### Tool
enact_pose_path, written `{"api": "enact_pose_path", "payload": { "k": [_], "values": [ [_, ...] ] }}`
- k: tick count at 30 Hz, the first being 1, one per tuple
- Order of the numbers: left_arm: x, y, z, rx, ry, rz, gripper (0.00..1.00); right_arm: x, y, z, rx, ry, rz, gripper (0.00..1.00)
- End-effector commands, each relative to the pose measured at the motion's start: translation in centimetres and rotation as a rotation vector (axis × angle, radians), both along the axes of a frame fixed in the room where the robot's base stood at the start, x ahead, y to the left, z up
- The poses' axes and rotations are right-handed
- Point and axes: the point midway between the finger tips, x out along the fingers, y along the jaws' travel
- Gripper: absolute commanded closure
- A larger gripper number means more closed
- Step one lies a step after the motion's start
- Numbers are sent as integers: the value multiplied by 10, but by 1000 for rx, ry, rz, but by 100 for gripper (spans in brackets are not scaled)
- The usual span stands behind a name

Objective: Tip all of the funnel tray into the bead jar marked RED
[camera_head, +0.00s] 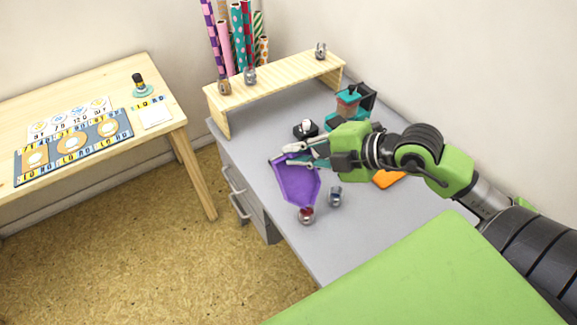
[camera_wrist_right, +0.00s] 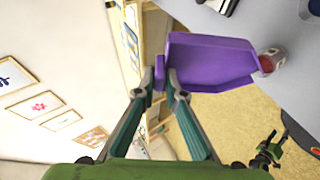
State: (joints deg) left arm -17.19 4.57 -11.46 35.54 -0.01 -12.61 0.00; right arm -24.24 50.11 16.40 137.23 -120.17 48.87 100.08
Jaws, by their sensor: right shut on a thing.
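My right gripper (camera_head: 287,157) is shut on the handle end of the purple funnel tray (camera_head: 297,186). In the right wrist view, its two fingers (camera_wrist_right: 167,76) pinch the tray (camera_wrist_right: 212,62) at that end. The tray's narrow end points toward a small clear jar with red in it (camera_head: 306,215). That jar also shows beside the narrow end in the right wrist view (camera_wrist_right: 271,61). I see no beads in the tray from the head, and I cannot read a label on the jar. A green and black part, likely my left gripper (camera_wrist_right: 266,152), shows small in the wrist view.
A second jar with grey-blue contents (camera_head: 335,196) stands right of the red one. An orange pad (camera_head: 388,179), a dark-and-white item (camera_head: 305,129) and a teal stand (camera_head: 347,103) are on the grey desk. A wooden riser (camera_head: 280,80) holds several small jars.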

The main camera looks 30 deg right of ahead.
Motion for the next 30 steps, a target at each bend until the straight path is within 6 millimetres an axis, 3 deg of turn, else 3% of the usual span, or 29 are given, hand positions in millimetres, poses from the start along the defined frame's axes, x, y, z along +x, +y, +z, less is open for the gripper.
{"api": "enact_pose_path", "payload": {
  "k": [21, 30],
  "values": [
    [0, 0, 46, 0, 0, 0, 60, 26, 1, -7, -13, 185, -2, 100],
    [0, 0, 49, 0, 0, 0, 60, 28, 2, -13, -17, 214, -1, 100]
  ]
}}
